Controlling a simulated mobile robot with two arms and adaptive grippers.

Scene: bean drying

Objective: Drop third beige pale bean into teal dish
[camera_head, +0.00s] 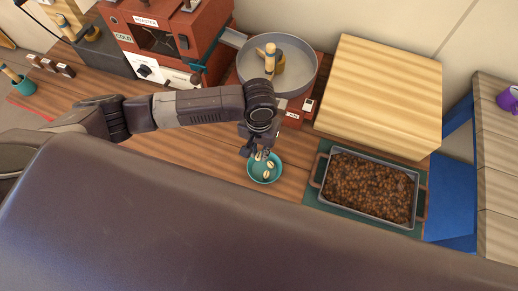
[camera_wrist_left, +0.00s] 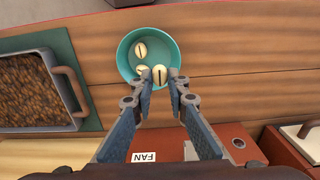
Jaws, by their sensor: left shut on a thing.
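The teal dish (camera_head: 252,176) sits on the wooden counter below my left gripper; it also shows in the wrist view (camera_wrist_left: 124,58). The exact height of this bean above the dish is hard to tell. My right gripper is not in view.
A tray of roasted beans (camera_head: 325,187) stands on a green mat right of the dish. A wooden block (camera_head: 380,90) is behind it. The round grey cooling pan (camera_head: 300,72) and red roaster (camera_head: 205,30) stand behind my left arm. Bare counter lies left of the dish.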

